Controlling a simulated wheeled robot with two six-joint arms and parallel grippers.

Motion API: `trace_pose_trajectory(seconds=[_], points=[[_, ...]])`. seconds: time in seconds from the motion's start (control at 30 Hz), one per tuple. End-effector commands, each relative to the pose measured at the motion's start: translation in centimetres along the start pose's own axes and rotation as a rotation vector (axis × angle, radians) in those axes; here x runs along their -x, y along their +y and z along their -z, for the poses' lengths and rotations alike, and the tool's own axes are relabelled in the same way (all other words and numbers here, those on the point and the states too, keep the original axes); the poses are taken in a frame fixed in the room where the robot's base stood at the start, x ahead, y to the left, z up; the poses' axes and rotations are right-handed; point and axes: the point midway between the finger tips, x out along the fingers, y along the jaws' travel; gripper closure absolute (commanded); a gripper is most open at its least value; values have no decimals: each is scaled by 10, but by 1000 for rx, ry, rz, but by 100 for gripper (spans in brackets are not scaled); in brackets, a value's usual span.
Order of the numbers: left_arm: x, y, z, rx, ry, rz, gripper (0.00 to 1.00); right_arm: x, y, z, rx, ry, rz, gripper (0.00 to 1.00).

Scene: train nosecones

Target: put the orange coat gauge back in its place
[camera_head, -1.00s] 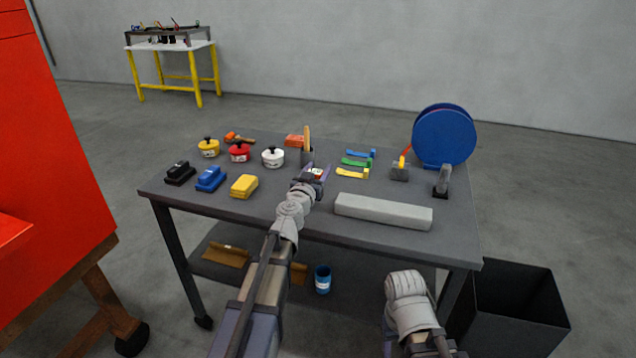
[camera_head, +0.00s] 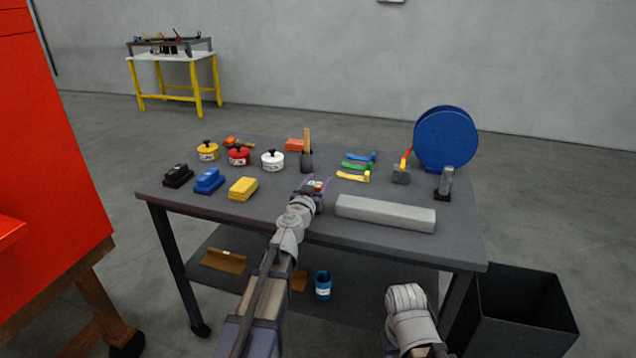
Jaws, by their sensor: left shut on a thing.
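My left gripper (camera_head: 318,185) is shut near the middle of the grey table (camera_head: 290,212), on a small thing that shows orange-red and pale between its fingers. I take this thing to be the orange coat gauge (camera_head: 316,185); most of it is hidden by the gripper. It is over the table in front of the dark cup with a wooden stick (camera_head: 307,160). Whether it touches the table top I cannot tell. My right arm shows at the bottom right, but its gripper is out of view.
Yellow, red and white pots (camera_head: 272,160) and black, blue and yellow blocks (camera_head: 243,188) stand left. Blue, green and yellow strips (camera_head: 354,176) lie right of the cup. A long grey block (camera_head: 385,213) lies at the front right; a blue reel (camera_head: 446,138) stands behind.

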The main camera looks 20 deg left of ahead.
Motion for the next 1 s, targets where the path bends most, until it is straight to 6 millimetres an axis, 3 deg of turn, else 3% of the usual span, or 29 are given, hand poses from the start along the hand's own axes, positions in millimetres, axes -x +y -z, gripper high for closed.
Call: trace_pose_trajectory(seconds=[0.03, 0.07, 0.3, 0.63, 0.87, 1.0], points=[[0, 1, -1, -1, 0, -1, 100, -1, 0, 0, 0, 0, 0, 50], [0, 1, -2, -1, 0, -2, 41, -1, 0, 0, 0, 0, 0, 50], [-1, 1, -2, -1, 0, -2, 14, -2, 0, 0, 0, 0, 0, 50], [-1, 1, -1, -1, 0, -3, 13, -1, 0, 0, 0, 0, 0, 50], [-1, 1, 14, -1, 0, -2, 13, 14, 1, -1, 0, 0, 0, 50], [26, 1, 11, -1, 0, -1, 13, 11, 1, -1, 0, 0, 0, 50]])
